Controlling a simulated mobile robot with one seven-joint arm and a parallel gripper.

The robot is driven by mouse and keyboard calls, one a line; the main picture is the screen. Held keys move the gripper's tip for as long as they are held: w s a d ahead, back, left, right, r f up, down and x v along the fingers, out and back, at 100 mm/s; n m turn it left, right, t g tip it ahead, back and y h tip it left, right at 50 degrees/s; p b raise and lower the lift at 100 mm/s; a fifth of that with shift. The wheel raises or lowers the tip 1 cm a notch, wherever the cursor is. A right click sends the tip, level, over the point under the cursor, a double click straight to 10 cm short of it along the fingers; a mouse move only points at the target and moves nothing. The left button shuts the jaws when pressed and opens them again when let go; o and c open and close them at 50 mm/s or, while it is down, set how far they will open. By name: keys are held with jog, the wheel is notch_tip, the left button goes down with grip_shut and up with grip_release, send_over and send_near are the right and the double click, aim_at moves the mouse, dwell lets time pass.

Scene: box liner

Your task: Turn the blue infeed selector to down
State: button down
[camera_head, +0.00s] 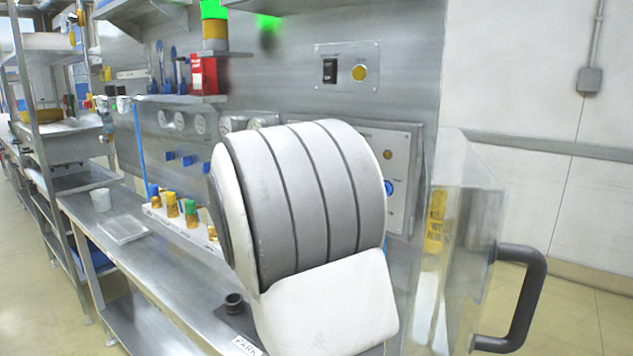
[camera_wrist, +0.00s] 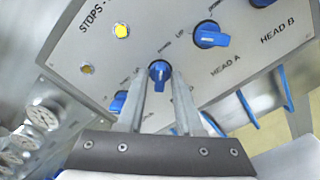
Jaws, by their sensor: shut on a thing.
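In the wrist view, the two metal fingers of my gripper (camera_wrist: 160,80) are shut on a round blue selector knob (camera_wrist: 160,70) on a grey control panel (camera_wrist: 100,50). The knob's lower part lies between the fingers, and its pointer direction is hard to make out. Small position words stand around it, too small to read surely, and no infeed label is readable. In the head view, my large white and grey arm hides my gripper and much of the panel (camera_head: 411,150). A blue knob (camera_head: 389,188) shows just right of the arm; I cannot tell whether it is the held one.
In the wrist view, another blue selector (camera_wrist: 210,36) sits up right by HEAD A, and a partly hidden one (camera_wrist: 118,102) lower left. A yellow lamp (camera_wrist: 121,30) is near STOPS. Gauges (camera_wrist: 40,117) line the left. A clear guard with a black handle (camera_head: 523,295) stands right in the head view.

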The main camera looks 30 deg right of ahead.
jog(key=c, duration=0.9)
grip_release()
jog(key=p+v, duration=0.1)
jog(key=v, duration=1.6)
jog(key=shift+s+a+p, duration=0.15)
jog(key=shift+a+p, duration=0.05)
jog(key=shift+p, duration=0.1)
